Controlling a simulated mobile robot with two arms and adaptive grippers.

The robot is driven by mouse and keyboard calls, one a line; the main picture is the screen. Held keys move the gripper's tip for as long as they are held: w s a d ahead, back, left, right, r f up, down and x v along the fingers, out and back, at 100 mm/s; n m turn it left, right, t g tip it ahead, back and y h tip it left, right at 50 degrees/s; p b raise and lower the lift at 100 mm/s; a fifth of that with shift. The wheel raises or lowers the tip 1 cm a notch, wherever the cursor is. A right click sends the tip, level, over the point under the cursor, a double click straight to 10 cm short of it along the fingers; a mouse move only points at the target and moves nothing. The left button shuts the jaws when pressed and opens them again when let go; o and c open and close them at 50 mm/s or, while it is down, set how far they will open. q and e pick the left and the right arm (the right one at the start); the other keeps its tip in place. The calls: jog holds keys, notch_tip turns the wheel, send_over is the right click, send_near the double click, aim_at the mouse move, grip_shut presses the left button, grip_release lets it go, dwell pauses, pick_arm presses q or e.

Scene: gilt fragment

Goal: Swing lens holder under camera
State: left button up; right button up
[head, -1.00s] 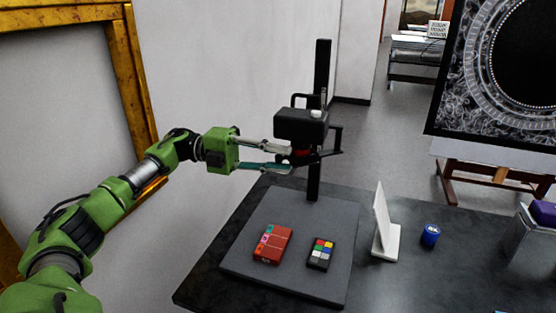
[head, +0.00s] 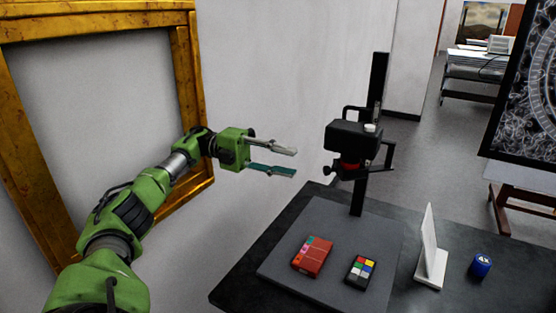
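The black camera (head: 352,139) is mounted on a black upright column (head: 376,85) over a grey baseboard (head: 318,268). A dark red part (head: 350,163) shows directly under the camera body, with a black bracket beside it; I cannot tell whether this is the lens holder. My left gripper (head: 296,162) is open and empty, to the left of the camera and apart from it. My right gripper is not in view.
On the baseboard lie a red box (head: 312,257) and a colour chart (head: 360,272). To the right stand a white upright panel (head: 428,250) and a blue cylinder (head: 481,265). A gold frame (head: 190,90) is on the wall behind my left arm.

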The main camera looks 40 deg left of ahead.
pick_arm(q)
jog(key=shift+v, duration=0.85)
